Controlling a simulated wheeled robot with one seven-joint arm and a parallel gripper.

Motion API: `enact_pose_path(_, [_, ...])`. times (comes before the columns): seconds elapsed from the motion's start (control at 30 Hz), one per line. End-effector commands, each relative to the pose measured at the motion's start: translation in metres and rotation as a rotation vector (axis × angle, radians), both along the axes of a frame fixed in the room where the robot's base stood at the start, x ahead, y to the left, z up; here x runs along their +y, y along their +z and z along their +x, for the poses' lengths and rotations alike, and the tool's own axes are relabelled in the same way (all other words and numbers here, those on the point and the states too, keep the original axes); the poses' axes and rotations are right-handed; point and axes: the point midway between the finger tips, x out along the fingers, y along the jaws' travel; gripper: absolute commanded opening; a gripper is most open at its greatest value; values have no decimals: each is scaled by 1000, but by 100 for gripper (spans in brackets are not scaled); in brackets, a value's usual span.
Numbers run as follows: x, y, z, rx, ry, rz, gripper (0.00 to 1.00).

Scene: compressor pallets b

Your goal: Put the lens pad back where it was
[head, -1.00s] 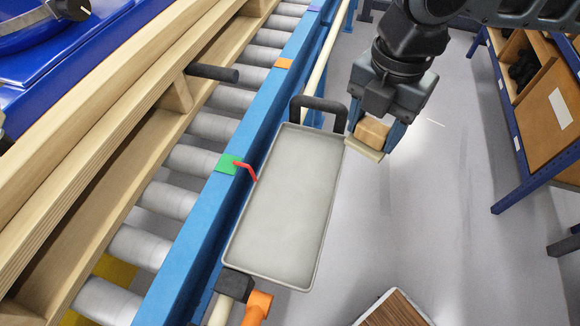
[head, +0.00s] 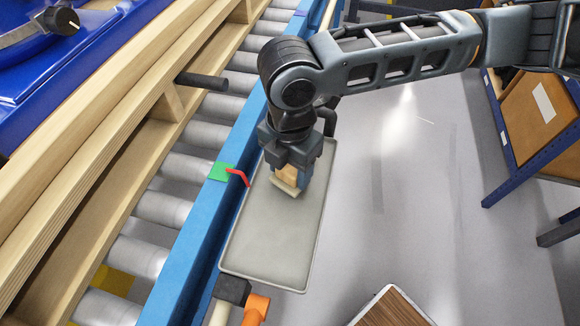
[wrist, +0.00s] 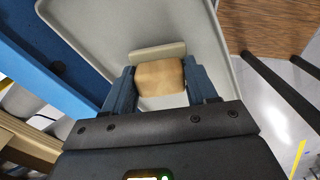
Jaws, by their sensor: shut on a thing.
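My gripper (head: 287,176) is shut on a tan block with a paler flat strip on its far side, which I take to be the lens pad (head: 284,186). In the wrist view the lens pad (wrist: 160,78) sits between the two blue fingers, the pale strip reaching past their tips. The gripper holds it over the upper part of a shallow grey tray (head: 265,245). The tray also shows in the wrist view (wrist: 95,30), and its visible floor is bare. I cannot tell whether the pad touches the tray floor.
A blue rail (head: 190,235) with a green patch (head: 220,172) and a red hooked piece (head: 240,176) runs along the tray's left side. Rollers (head: 165,208) and wooden beams lie beyond. A brown wood-topped surface (head: 392,310) is at lower right. Open floor lies right.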

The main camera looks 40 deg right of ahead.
Motion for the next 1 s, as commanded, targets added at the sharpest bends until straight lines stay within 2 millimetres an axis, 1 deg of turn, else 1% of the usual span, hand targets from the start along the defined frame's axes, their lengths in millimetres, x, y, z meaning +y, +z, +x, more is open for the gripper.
enact_pose_path(0.03, [0,-6,0,1,-1,1,33])
enact_pose_path(0.1, [0,-9,0,-1,0,1,33])
enact_pose_path(0.3, [0,-9,0,-1,0,0,33])
enact_pose_path(0.43, [0,-13,0,-1,0,1,33])
enact_pose_path(0.47, [0,-12,0,-1,0,0,59])
enact_pose_path(0.7, [0,-12,0,0,0,0,82])
enact_pose_path(0.93, [0,-11,0,0,0,0,83])
enact_pose_path(1.0, [0,-8,0,0,0,0,83])
